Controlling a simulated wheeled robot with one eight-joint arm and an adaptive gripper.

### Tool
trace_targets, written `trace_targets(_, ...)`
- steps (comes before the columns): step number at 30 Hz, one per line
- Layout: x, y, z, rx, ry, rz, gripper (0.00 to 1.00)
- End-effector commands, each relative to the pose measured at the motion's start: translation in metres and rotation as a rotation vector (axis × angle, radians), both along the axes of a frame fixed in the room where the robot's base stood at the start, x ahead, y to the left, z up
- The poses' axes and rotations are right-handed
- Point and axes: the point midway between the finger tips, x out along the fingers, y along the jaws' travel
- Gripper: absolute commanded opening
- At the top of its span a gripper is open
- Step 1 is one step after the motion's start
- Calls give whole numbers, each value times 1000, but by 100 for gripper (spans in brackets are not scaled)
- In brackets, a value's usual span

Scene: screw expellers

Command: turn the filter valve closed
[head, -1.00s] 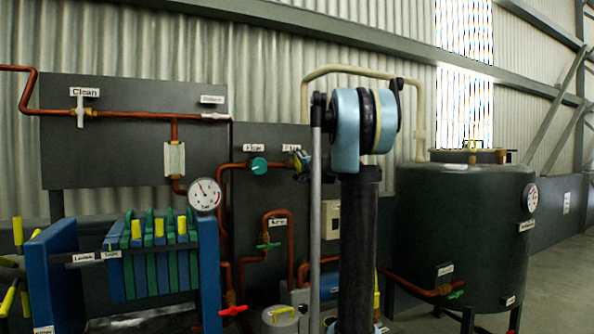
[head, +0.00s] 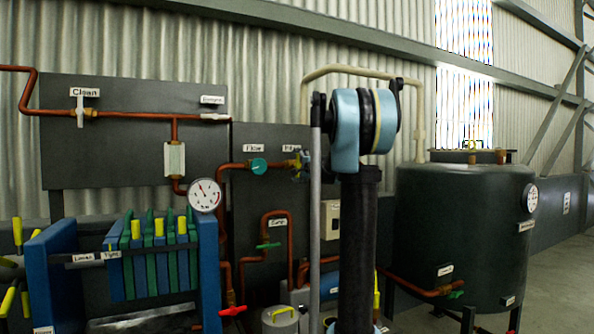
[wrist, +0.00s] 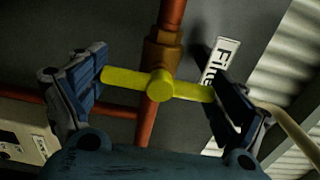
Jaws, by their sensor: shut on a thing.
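The filter valve has a yellow bar handle (wrist: 125,80) with a round hub, mounted on a copper pipe (wrist: 171,14) with a brass fitting. In the wrist view the handle lies crosswise to the pipe, about square to it. My gripper (wrist: 158,84) has one finger against each end of the handle, shut on it lengthwise. A white label (wrist: 227,55), partly hidden by the right finger, reads "Filte". In the head view my gripper (head: 301,167) is at the dark panel just below the filter label (head: 291,148), largely hidden behind my arm.
A teal flow valve (head: 258,166) sits close left of my gripper. A pressure gauge (head: 205,195) and the blue and green filter press (head: 160,262) are further left. A dark green tank (head: 465,235) stands right. A pale pipe (head: 420,110) arches above.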

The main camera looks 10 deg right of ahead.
Motion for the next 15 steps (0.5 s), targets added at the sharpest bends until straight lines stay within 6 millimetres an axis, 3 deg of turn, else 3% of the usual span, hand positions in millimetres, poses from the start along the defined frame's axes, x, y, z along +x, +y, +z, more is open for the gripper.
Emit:
trace_targets(2,-1,-2,-2,0,1,-5,100)
trace_targets(15,-2,-1,-1,0,0,-1,100)
